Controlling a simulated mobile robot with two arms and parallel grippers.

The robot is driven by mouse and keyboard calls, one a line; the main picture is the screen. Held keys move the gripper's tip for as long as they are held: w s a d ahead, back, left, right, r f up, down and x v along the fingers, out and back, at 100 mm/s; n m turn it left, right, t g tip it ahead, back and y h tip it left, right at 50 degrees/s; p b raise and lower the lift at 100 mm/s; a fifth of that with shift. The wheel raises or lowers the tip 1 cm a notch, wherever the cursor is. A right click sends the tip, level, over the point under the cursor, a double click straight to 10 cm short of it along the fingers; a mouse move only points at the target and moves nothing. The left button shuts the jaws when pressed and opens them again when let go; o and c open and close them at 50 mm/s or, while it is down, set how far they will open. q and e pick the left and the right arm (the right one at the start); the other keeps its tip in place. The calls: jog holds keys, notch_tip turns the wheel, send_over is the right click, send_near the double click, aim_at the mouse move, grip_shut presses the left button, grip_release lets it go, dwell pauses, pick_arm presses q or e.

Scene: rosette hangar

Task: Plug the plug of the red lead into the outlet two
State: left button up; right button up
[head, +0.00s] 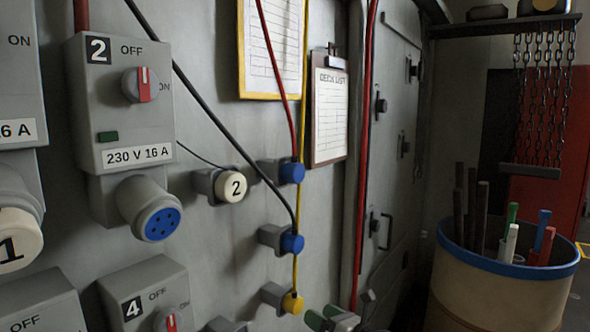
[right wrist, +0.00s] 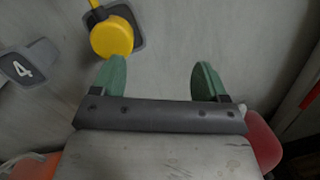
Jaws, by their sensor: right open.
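Outlet two (head: 132,110) is a grey box on the wall at the left, marked 2. Its round blue socket (head: 162,223) is uncovered and shows its holes. The red mark on its knob (head: 141,85) stands about upright. The red lead (head: 278,75) hangs down to a blue plug (head: 292,172) seated in a grey wall holder. My right gripper (head: 324,315) is open and empty at the bottom edge, below and right of that plug. In the right wrist view its green fingers (right wrist: 160,75) are spread before bare wall. My left gripper is out of view.
The black lead's blue plug (head: 292,243) and the yellow lead's plug (head: 291,302) sit in holders below; the yellow plug (right wrist: 112,38) is near my fingers. A cap marked 2 (head: 232,187) is on a holder. A barrel (head: 490,300) stands at right.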

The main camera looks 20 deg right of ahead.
notch_tip(320, 180, up, 19)
jog(key=a+n+g+y+p, duration=0.1)
jog(key=n+g+y, duration=0.15)
jog(key=n, duration=1.05)
jog(key=n+h+p, duration=0.1)
jog(key=n, duration=1)
send_near(300, 174)
jog(key=x, duration=0.2)
jog(key=shift+s+f+t, duration=0.1)
jog(key=shift+f+t, duration=0.05)
jog(key=shift+t, duration=0.3)
jog(key=shift+a, duration=0.15)
jog(key=p+x, duration=0.3)
jog(key=x, duration=0.2)
jog(key=shift+p, duration=0.35)
jog(key=shift+x, duration=2)
jog(key=shift+f+b, duration=0.1)
jog(key=shift+b, duration=0.55)
